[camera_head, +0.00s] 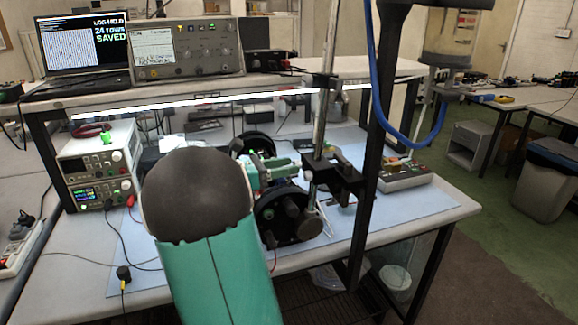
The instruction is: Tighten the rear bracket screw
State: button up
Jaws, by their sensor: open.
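A black bracket (338,178) sits on an upright metal rod (328,85) near the middle of the bench. The rear bracket screw is too small or too hidden to make out. A clear cylinder (446,45) with a dark lower rim hangs at the upper right. My gripper (305,174) is small and partly hidden behind my arm's dark and green links; it is beside the left side of the bracket. It is open, and no held object shows. Whether it touches the bracket I cannot tell.
A blue hose (376,75) loops beside a black post (376,150). A grey box with controls (403,175) stands right of the bracket. Power supplies (98,165) stand at left, with cables on the blue mat (440,203). The mat's right end is mostly clear.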

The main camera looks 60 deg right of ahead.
jog(key=shift+x, duration=0.8)
grip_shut()
